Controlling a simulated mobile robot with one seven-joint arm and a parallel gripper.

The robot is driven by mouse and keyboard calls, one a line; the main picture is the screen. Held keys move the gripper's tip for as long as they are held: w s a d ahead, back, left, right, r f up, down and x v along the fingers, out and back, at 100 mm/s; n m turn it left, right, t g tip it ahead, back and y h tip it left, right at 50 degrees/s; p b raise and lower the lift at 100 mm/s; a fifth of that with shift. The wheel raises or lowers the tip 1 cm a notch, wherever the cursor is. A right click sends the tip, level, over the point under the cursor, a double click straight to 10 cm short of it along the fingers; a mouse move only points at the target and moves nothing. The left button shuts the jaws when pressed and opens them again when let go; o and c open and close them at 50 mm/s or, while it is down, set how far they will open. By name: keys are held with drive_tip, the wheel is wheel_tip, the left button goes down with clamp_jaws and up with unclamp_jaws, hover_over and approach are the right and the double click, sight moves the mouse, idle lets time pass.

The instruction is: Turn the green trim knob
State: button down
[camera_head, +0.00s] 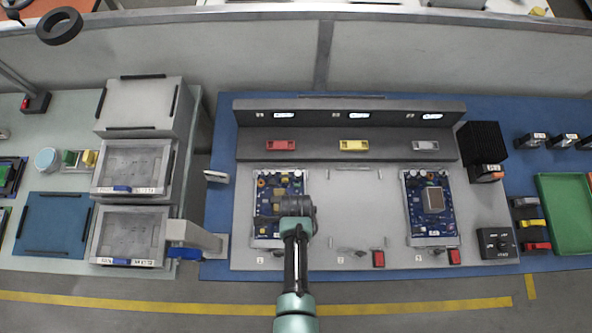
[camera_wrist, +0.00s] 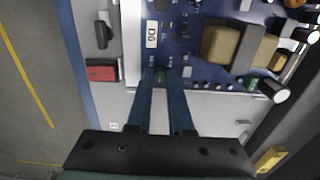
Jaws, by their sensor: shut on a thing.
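In the head view my gripper is over the left circuit board (camera_head: 266,180), and my wrist and arm hide the knob and the board's lower right part. The board lies in the left place of the grey fixture (camera_head: 340,225).
A second blue board (camera_head: 416,229) lies in the right place; the middle place is empty. A red block (camera_wrist: 102,70) and a black part (camera_wrist: 103,36) lie beside the held board in the wrist view. Tall capacitors (camera_wrist: 272,90) stand on the board. A black control box (camera_head: 496,243) stands at right.

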drive_tip(key=m, duration=0.4)
drive_tip(key=shift+m, duration=2.3)
drive_tip(key=c, duration=0.8)
unclamp_jaws()
wheel_tip(320, 180, up, 13)
